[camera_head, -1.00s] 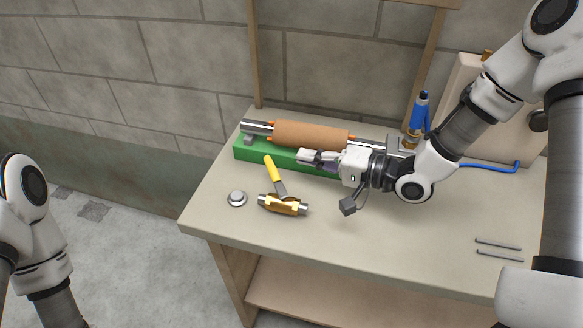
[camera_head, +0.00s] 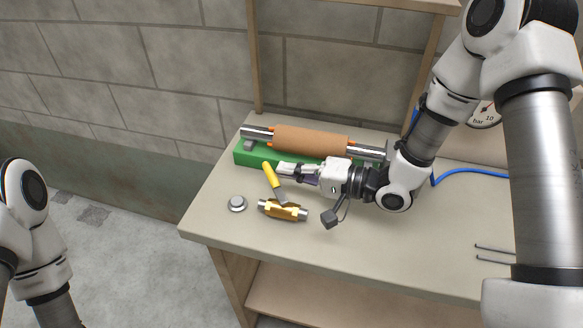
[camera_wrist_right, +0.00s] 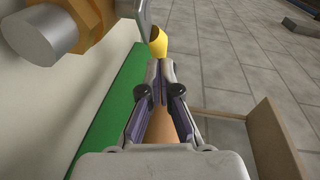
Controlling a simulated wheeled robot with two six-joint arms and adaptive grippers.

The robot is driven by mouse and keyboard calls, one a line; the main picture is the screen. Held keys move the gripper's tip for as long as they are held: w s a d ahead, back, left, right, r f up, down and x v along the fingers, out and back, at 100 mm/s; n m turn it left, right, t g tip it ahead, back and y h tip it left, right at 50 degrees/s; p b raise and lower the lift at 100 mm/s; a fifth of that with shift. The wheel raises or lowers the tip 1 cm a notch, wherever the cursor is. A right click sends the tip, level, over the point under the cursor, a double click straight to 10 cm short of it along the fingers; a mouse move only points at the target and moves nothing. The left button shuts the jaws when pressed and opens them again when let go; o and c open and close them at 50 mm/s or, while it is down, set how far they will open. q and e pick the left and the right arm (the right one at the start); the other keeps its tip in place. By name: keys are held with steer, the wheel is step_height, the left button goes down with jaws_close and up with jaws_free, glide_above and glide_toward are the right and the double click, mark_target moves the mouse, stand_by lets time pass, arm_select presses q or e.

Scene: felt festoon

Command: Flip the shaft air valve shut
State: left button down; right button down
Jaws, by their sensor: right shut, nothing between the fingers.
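The brass air valve (camera_head: 283,210) lies on the bench top, with a yellow-handled lever (camera_head: 271,175) slanting up and left from its body. In the right wrist view, part of the brass body (camera_wrist_right: 90,12) shows at top left, and the yellow lever end (camera_wrist_right: 157,42) is just beyond the fingertips. My right gripper (camera_head: 281,169) is shut and empty, its tips close beside the yellow handle on its right side. I cannot tell whether they touch it. In the right wrist view the tips (camera_wrist_right: 160,66) point at the handle. My left gripper is out of view.
A brown roller (camera_head: 310,139) on a metal shaft lies over a green base (camera_head: 247,155) just behind my right gripper. A small round metal piece (camera_head: 237,204) sits left of the valve. A blue hose (camera_head: 470,171) and thin rods (camera_head: 495,249) are at right. The front bench is clear.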

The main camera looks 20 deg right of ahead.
mark_target(268, 172)
steer(key=shift+w+a+r+n+g+y+p, duration=0.15)
steer(key=shift+a+n+g+y+p, duration=0.15)
steer(key=shift+n+g+p, duration=0.15)
steer(key=shift+w+a+p, duration=0.15)
steer(key=shift+a+p, duration=0.5)
steer(key=shift+a, duration=0.05)
steer(key=shift+w+a+p, duration=0.1)
steer(key=shift+a+p, duration=0.5)
steer(key=shift+a, duration=0.05)
steer(key=shift+a+n+g+y+p, duration=0.45)
steer(key=shift+n+g+y, duration=0.15)
steer(key=shift+n+g, duration=0.2)
steer(key=shift+s+a+p, duration=0.2)
steer(key=shift+a+p, duration=0.35)
steer(key=shift+a, duration=0.1)
steer(key=shift+d, duration=0.1)
steer(key=v, duration=1.1)
steer(key=shift+s+d, duration=0.25)
steer(key=shift+d, duration=0.1)
